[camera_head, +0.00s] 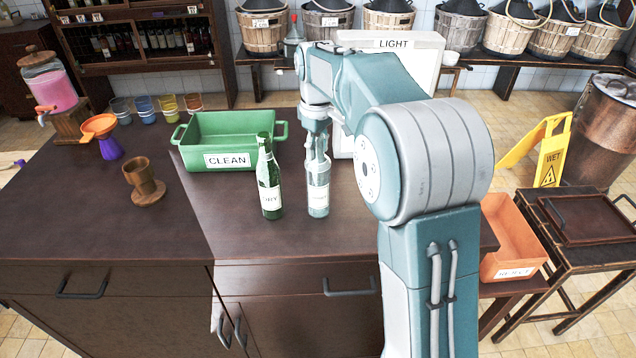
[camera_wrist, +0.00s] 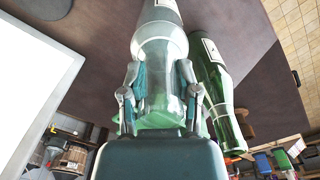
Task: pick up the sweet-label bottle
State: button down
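A clear glass bottle with a pale label (camera_head: 318,196) stands upright on the dark counter; I cannot read its label. My gripper (camera_head: 317,150) points down over this bottle, its fingers around the upper part. In the wrist view the clear bottle (camera_wrist: 160,55) lies between the two fingers of my gripper (camera_wrist: 160,85). The fingers look close to the glass on both sides, but whether they press on it is unclear. A green bottle (camera_head: 268,172), whose label seems to end in "RY", stands just left of it; it also shows in the wrist view (camera_wrist: 211,75).
A green "CLEAN" tub (camera_head: 196,158) is behind the bottles. A white "LIGHT" panel (camera_head: 425,62) stands behind my arm. A wooden cup stand (camera_head: 145,185) and a funnel (camera_head: 100,127) are on the left. An orange tub (camera_head: 512,232) sits lower right. The front left counter is clear.

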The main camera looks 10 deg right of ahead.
jog(key=shift+f, duration=0.15)
jog(key=shift+d, duration=0.55)
jog(key=shift+r, duration=0.65)
jog(key=shift+a+r, duration=0.3)
jog(key=shift+r, duration=0.6)
jog(key=s+d+r, duration=0.8)
jog(key=s+r, duration=0.2)
jog(key=s, duration=0.1)
jog(key=shift+d, duration=0.3)
jog(key=shift+a, duration=0.1)
